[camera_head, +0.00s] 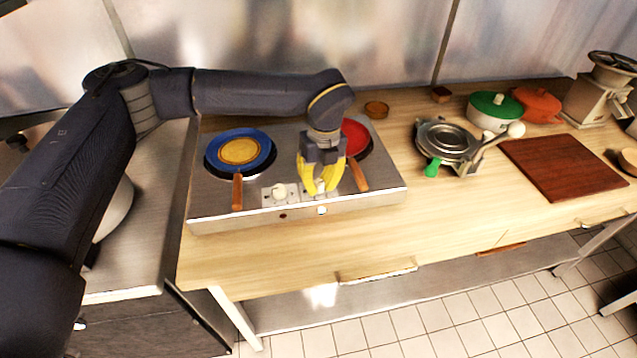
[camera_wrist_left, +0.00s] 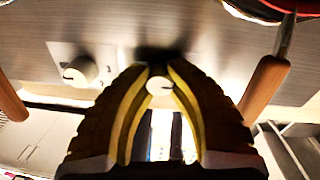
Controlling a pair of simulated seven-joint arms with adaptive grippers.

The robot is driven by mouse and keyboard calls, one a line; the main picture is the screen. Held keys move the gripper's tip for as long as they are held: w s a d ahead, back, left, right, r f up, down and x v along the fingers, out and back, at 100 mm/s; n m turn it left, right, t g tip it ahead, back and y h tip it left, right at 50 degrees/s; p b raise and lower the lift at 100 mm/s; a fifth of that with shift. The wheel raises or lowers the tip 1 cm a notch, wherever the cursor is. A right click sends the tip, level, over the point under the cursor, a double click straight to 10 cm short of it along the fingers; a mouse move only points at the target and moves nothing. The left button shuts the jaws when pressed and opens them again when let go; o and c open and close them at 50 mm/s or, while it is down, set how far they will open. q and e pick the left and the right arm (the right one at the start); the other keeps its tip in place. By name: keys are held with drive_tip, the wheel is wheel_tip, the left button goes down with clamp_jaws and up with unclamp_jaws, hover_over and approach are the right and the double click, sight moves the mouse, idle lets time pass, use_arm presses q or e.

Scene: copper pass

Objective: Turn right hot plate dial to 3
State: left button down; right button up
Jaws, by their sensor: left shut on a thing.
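The hot plate (camera_head: 300,213) is a steel two-burner unit on the wooden counter. My left gripper (camera_head: 320,188) points down at its front and is shut on the right hot plate dial. In the left wrist view the pale round dial (camera_wrist_left: 159,86) sits between the yellow fingertips (camera_wrist_left: 160,78). Its scale and pointer are covered by the fingers, so I cannot read its setting. The left dial (camera_head: 279,191) stands free on its pale plate; it also shows in the left wrist view (camera_wrist_left: 80,71). My right gripper is not in view.
A blue pan (camera_head: 212,148) sits on the left burner and a red pan (camera_head: 353,135) on the right one. The red pan's wooden handle (camera_head: 357,175) is close beside my left gripper. A metal press (camera_head: 446,140), pots and a cutting board (camera_head: 567,165) stand to the right.

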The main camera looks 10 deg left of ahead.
sight(323, 182)
use_arm(q)
drive_tip(key=c, duration=1.1)
unclamp_jaws()
drive_tip(key=shift+o, duration=0.2)
wheel_tip(323, 182, up, 12)
drive_tip(key=shift+w+d, duration=0.2)
drive_tip(key=shift+d, duration=0.25)
